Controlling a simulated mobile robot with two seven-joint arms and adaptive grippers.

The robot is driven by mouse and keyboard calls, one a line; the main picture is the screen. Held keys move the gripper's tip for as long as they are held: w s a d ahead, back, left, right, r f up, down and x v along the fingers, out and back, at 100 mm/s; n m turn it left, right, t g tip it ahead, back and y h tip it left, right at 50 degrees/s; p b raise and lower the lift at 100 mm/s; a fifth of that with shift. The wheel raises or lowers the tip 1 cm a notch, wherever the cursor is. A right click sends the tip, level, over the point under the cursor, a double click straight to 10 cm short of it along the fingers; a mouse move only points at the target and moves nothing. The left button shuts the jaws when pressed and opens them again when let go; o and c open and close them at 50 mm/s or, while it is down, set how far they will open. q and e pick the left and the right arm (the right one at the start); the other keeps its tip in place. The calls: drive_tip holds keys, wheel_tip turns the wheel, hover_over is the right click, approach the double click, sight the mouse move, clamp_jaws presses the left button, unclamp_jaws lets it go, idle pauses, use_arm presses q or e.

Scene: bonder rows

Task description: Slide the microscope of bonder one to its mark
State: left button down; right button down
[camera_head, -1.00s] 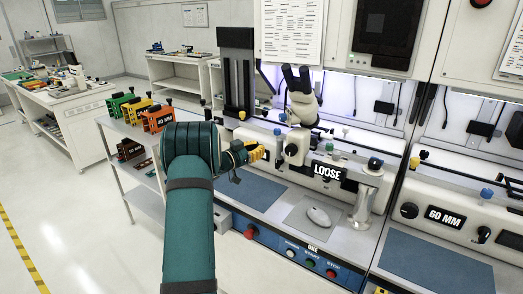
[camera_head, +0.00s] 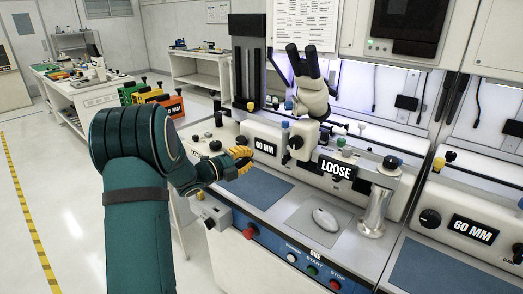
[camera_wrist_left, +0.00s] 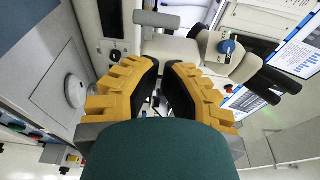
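The cream microscope (camera_head: 313,98) with dark eyepieces stands over bonder one, at the back of its bench. In the left wrist view the microscope (camera_wrist_left: 222,62) shows at the upper right, with a blue-capped knob. A black LOOSE plate (camera_head: 336,170) and a 60 MM plate (camera_head: 265,147) sit on the bonder's front. I cannot make out the mark itself. My left gripper (camera_head: 243,160), with yellow fingers, is left of the microscope and lower, in front of the 60 MM plate. In the left wrist view the gripper (camera_wrist_left: 162,66) has a narrow gap between its fingertips and holds nothing. My right gripper is out of view.
Buttons line the blue front panel (camera_head: 290,256). A black column (camera_head: 247,75) rises behind the bonder. Another bonder (camera_head: 470,205) stands at right. Floor at left is clear.

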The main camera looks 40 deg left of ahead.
sight(283, 140)
use_arm(q)
drive_tip(key=x, duration=1.3)
drive_tip(key=shift+w+d+b, duration=0.1)
drive_tip(key=shift+w+b, duration=0.25)
drive_tip(key=shift+b, duration=0.05)
drive_tip(key=shift+w, duration=0.1)
drive_tip(key=shift+w+m+h, duration=0.3)
drive_tip(key=shift+w+h, duration=0.2)
drive_tip(key=shift+w, duration=0.5)
drive_tip(key=shift+w+r, duration=0.1)
drive_tip(key=shift+r, duration=0.1)
drive_tip(key=shift+r, duration=0.1)
